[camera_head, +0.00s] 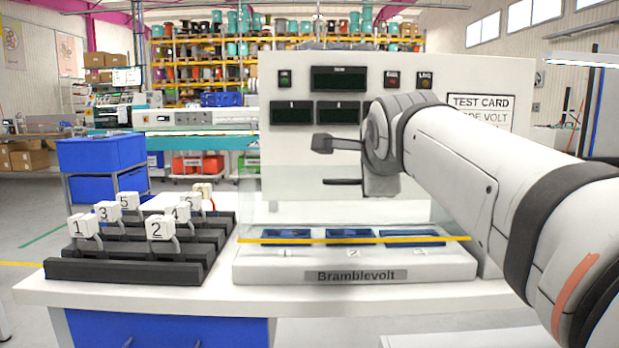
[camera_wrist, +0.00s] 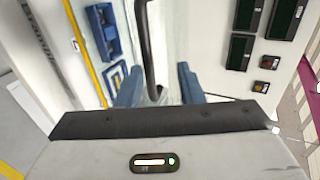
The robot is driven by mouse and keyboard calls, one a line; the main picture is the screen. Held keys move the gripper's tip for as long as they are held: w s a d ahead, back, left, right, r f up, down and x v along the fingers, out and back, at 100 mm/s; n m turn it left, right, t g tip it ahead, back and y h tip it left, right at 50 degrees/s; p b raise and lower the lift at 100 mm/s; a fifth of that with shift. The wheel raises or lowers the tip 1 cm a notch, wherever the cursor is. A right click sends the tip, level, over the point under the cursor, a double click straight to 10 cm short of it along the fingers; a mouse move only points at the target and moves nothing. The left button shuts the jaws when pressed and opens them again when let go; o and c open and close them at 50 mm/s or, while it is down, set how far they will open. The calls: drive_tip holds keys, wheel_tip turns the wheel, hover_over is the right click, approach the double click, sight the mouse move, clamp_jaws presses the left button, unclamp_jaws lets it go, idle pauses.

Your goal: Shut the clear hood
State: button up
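The clear hood (camera_head: 262,212) is a see-through cover on the white Bramblevolt tester, low in front of its upright panel. Its outline is faint, and I cannot tell its exact angle. A yellow strip (camera_head: 290,240) crosses in front of the blue wells. In the wrist view a dark, bent handle (camera_wrist: 148,45) runs between the two blue fingers of my gripper (camera_wrist: 159,86). The fingers stand apart, with visible space on both sides of the handle. In the head view a thin dark bar (camera_head: 340,182), apparently the handle, shows beside my wrist; the fingertips are hard to make out there.
The tester base (camera_head: 300,268) has several blue wells (camera_head: 285,234). Left of it, black racks (camera_head: 125,271) hold numbered white blocks (camera_head: 160,228) on the white bench (camera_head: 200,297). The upright panel (camera_head: 300,160) rises close behind my wrist. A blue bin (camera_head: 100,152) stands farther back.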

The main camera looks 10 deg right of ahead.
wheel_tip(320, 180, up, 8)
drive_tip(key=p, duration=0.2)
drive_tip(key=shift+p, duration=0.3)
drive_tip(key=shift+f, duration=0.1)
drive_tip(key=s+a+f+n+g+y+p, duration=0.1)
drive_tip(key=s+f+n+g+p, duration=0.4)
drive_tip(key=p, duration=0.8)
drive_tip(key=s+a+f+n+g+p, duration=0.2)
drive_tip(key=s+f+n+g+p, duration=0.3)
drive_tip(key=s+f+n+p, duration=0.4)
drive_tip(key=s+n+p, duration=0.4)
drive_tip(key=s+n, duration=0.1)
drive_tip(key=s, duration=0.1)
drive_tip(key=shift+s+a+f+n+y, duration=0.2)
drive_tip(key=shift+s+a+n+y, duration=0.1)
drive_tip(key=shift+a+y, duration=0.1)
